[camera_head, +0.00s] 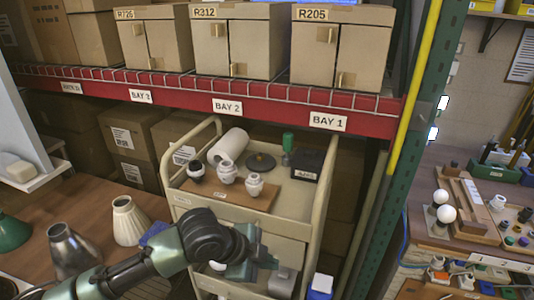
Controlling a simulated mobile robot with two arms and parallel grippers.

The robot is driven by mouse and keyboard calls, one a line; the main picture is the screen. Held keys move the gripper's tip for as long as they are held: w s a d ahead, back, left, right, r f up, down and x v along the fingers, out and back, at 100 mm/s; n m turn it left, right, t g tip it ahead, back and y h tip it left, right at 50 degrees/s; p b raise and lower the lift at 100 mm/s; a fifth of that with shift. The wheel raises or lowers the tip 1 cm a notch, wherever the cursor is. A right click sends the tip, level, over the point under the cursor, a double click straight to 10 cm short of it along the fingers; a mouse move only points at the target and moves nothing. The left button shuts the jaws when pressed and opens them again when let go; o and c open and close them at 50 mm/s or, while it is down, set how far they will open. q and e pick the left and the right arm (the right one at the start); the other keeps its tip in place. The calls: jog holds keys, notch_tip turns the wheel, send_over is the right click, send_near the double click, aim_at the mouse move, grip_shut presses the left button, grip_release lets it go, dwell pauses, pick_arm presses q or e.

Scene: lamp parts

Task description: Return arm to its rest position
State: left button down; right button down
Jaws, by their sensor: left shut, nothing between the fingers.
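My left arm comes in from the lower left, with green links and a dark wrist joint. My left gripper (268,259), teal, is in front of the cream cart (311,210), below the cart's top tray and over its lower part. Its fingers point to the right and are shut, with nothing held. It hides part of the cart's lower shelf. A grey object (282,281) shows just below and right of the fingers; I cannot tell whether they touch. My right gripper is not in view.
The cart top holds several lamp sockets (227,172) on a wooden board, a white roll (229,146) and a black box (306,163). Lamp shades (130,221) stand on the left table. A red shelf beam (185,93) and green post (412,135) stand behind. A workbench (430,174) is right.

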pick_arm(q)
jog(key=w+a+f+n+t+y, duration=0.1)
jog(key=w+a+f+n, duration=0.25)
jog(key=f, duration=0.45)
jog(key=w+a+f+n+t, duration=0.1)
jog(key=w+a+f+n, duration=0.1)
jog(key=w+f+n, duration=0.35)
jog(key=s+a+f+n+y, duration=0.15)
jog(key=s+a+f, duration=0.25)
jog(key=f, duration=0.5)
jog(key=s+a+f+n+y, duration=0.15)
jog(key=s+a+f, duration=0.3)
jog(key=f, duration=0.55)
jog(key=s+a+f+n+g+y, duration=0.15)
jog(key=s+a+f+n, duration=0.4)
jog(key=s+f, duration=1)
jog(key=s+a+f+g, duration=0.1)
jog(key=s+f, duration=0.1)
jog(key=s, duration=0.7)
jog(key=s+a+f+g, duration=0.1)
jog(key=s+a+f, duration=0.1)
jog(key=s, duration=0.7)
jog(key=s+a+f+g, duration=0.1)
jog(key=s+a+f, duration=0.1)
jog(key=s, duration=0.7)
jog(key=shift+s+f+n+y, duration=0.15)
jog(key=shift+f+n+y, duration=0.2)
jog(key=shift+f+y, duration=0.1)
